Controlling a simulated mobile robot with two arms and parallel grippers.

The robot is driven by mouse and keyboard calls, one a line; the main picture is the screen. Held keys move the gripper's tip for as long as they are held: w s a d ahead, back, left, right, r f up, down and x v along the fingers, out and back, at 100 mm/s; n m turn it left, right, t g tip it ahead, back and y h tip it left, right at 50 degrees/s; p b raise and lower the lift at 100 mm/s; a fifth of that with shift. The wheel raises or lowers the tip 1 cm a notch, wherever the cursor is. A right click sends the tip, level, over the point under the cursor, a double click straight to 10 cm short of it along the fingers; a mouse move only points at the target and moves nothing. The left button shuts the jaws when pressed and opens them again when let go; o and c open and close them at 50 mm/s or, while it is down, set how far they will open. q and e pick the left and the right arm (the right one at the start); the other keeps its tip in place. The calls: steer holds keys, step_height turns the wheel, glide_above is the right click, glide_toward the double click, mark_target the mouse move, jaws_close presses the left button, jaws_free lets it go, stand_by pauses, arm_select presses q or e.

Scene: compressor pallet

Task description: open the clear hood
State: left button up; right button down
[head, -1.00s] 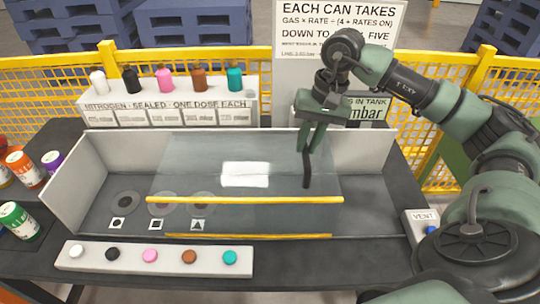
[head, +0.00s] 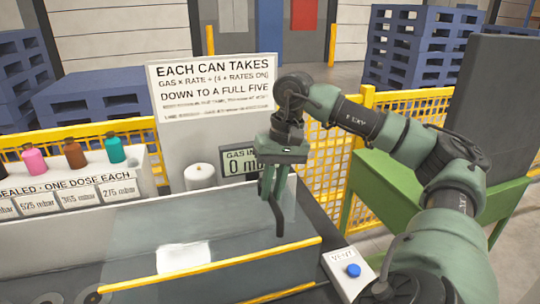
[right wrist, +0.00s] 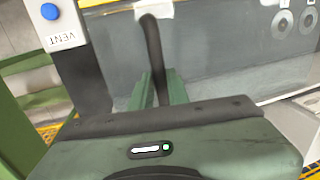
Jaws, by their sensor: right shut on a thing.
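The clear hood (head: 225,230) is a see-through panel with a yellow front edge (head: 210,265), lying over the grey tray in the head view. A bright white patch shows on it. My right gripper (head: 272,192) is above the hood's right part, pointing down, shut on a dark curved handle (head: 279,222). In the right wrist view the handle (right wrist: 153,45) rises between the two green fingers (right wrist: 160,88). Where the handle joins the hood is not clear. My left gripper is not in view.
A vent box with a blue button (head: 353,270) stands right of the tray. Behind are a rack of coloured bottles (head: 75,155), a white cylinder (head: 200,177), a gas display (head: 240,163) and a sign (head: 212,95). A yellow mesh fence (head: 320,155) runs behind the bench.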

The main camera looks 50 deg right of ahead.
steer(key=c, duration=1.4)
jaws_free()
steer(key=shift+w, duration=0.1)
steer(key=shift+o, duration=0.2)
steer(key=shift+r, duration=0.1)
step_height(320, 180, up, 7)
steer(key=d+p, duration=0.1)
steer(key=shift+s+d+r+p, duration=0.15)
steer(key=shift+s+r+p, duration=0.05)
steer(key=shift+s+p, duration=0.2)
